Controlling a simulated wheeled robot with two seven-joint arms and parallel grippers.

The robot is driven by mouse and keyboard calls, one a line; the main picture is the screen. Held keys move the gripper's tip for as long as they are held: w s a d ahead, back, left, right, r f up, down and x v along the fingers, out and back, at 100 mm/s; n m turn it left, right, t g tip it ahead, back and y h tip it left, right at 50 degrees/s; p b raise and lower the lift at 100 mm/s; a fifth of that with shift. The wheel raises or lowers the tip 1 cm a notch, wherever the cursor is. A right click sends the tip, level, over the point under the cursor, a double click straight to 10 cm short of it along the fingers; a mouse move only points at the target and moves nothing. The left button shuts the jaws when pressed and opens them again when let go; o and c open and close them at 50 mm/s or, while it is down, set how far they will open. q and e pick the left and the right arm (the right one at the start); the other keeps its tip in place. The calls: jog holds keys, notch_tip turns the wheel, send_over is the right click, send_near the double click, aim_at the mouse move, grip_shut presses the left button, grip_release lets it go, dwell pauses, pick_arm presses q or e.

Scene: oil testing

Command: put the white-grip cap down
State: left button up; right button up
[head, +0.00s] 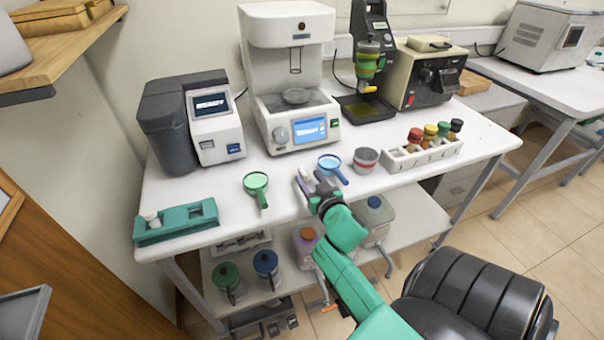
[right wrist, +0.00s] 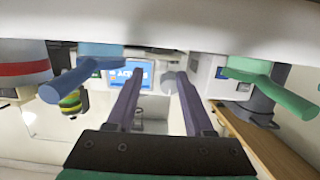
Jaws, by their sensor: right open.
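My right gripper (head: 312,183) is over the front part of the white table. Its two purple fingers point toward the instrument with the blue screen. In the right wrist view the fingers (right wrist: 156,85) stand apart, and nothing is clearly held between them. A small whitish piece (head: 305,173) shows at the fingertips in the head view; I cannot tell whether it is the white-grip cap. A white knob-like piece (head: 150,218) stands on the left end of the teal rack (head: 185,225). My left gripper is out of view.
A green magnifier (head: 256,184) lies left of the gripper and a blue one (head: 331,165) close to its right. A red-banded cup (head: 366,159) and a white rack (head: 423,150) of bottles stand further right. The instrument (head: 300,127) stands behind. Table (head: 285,181) is clear between the green magnifier and gripper.

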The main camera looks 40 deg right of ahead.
aim_at(304, 173)
jog(key=x, duration=0.4)
jog(key=shift+w+p, duration=0.25)
jog(key=shift+p, duration=0.1)
jog(key=shift+w+d+f, duration=0.1)
jog(key=shift+w+f, duration=0.2)
jog(key=shift+s+r, duration=0.15)
jog(key=c, duration=0.6)
grip_shut()
jog(key=shift+r, duration=0.1)
